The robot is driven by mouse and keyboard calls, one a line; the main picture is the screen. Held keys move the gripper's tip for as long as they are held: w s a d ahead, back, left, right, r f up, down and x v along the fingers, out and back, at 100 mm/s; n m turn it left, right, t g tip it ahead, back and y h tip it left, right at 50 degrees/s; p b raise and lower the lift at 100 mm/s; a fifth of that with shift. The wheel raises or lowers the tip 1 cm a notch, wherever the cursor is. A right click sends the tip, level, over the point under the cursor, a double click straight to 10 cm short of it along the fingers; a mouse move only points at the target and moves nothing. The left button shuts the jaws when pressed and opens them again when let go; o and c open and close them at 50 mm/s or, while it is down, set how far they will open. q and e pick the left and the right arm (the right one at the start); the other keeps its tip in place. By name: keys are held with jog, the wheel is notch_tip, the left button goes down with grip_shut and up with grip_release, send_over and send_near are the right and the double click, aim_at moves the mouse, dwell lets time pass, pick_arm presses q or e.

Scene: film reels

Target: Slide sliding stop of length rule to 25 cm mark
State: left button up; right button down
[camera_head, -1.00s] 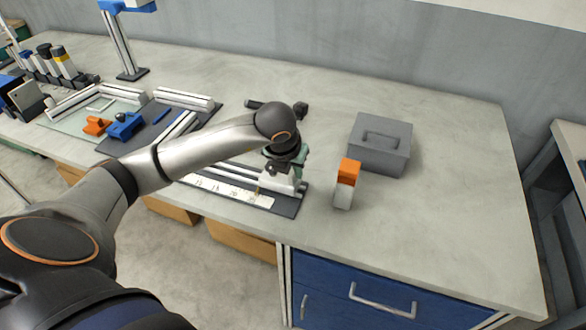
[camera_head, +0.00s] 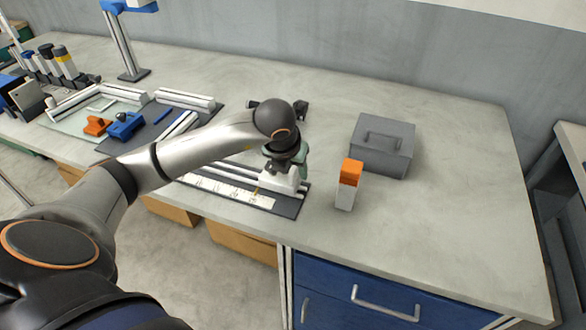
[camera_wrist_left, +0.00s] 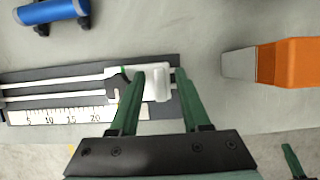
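The length rule (camera_wrist_left: 60,116) lies along the front of a dark plate, with printed numbers 5 to 20 readable in the left wrist view. The sliding stop (camera_wrist_left: 157,82) is a white block on the pale rails, just right of the 20; its lower left part covers the rule there, so its exact reading is unclear. It also shows in the head view (camera_head: 279,181). My left gripper (camera_wrist_left: 159,74) has its green fingers apart, straddling the stop's raised white part. The left finger is close against it; a narrow gap shows at the right finger. A small green part of my right gripper (camera_wrist_left: 293,161) seems to show at lower right.
An orange-and-white block (camera_head: 347,185) stands right of the rule, close to the plate's end. A grey box with a handle (camera_head: 382,146) is behind it. A blue cylinder (camera_wrist_left: 54,12) lies behind the rails. The table's right side is clear.

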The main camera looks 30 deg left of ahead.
pick_arm(q)
jog(key=shift+r, duration=0.1)
jog(key=v, duration=1.2)
jog(key=shift+r, duration=0.15)
jog(key=shift+s, duration=0.2)
